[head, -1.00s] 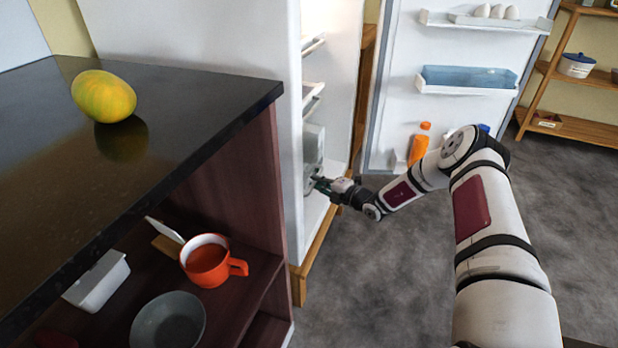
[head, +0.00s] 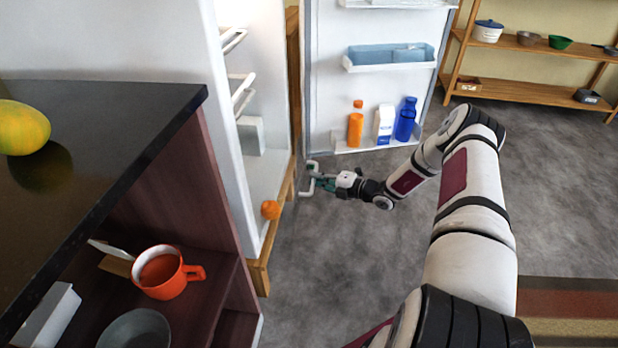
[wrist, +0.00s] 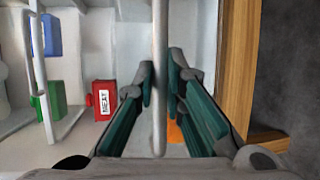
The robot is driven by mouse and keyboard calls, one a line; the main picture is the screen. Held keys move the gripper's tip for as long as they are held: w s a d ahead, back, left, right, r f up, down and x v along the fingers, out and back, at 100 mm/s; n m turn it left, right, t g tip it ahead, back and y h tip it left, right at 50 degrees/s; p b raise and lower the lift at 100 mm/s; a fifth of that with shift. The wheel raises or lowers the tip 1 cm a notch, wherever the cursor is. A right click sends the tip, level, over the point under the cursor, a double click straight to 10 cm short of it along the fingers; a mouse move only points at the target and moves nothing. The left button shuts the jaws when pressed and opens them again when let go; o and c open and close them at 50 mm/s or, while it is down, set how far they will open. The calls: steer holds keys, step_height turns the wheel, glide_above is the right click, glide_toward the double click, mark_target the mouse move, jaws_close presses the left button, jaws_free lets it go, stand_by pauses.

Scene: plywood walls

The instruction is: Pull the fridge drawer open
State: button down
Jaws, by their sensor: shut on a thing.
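The white fridge (head: 170,45) stands open in the middle left of the head view. My gripper (head: 318,182) is outside its opening, low over the grey floor. Its fingers are shut on a white bar handle (head: 306,185), which sits at the fingertips. In the wrist view the bar handle (wrist: 160,70) runs lengthwise between the two green and grey fingers (wrist: 160,85). I cannot clearly make out the drawer body behind the handle. An orange (head: 270,210) lies low at the fridge opening. A red box marked MEAT (wrist: 104,100) is in the wrist view.
The open fridge door (head: 335,95) holds a blue tray (head: 390,56) and bottles, just behind my gripper. A dark counter (head: 110,120) with a yellow fruit (head: 22,128) stands left, with an orange mug (head: 165,273) below. The floor (head: 560,180) to the right is clear.

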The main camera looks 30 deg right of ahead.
steer(key=shift+d, duration=0.15)
steer(key=c, duration=1.6)
jaws_free()
steer(key=shift+c, duration=0.2)
steer(key=shift+s, duration=0.15)
steer(key=v, duration=1.2)
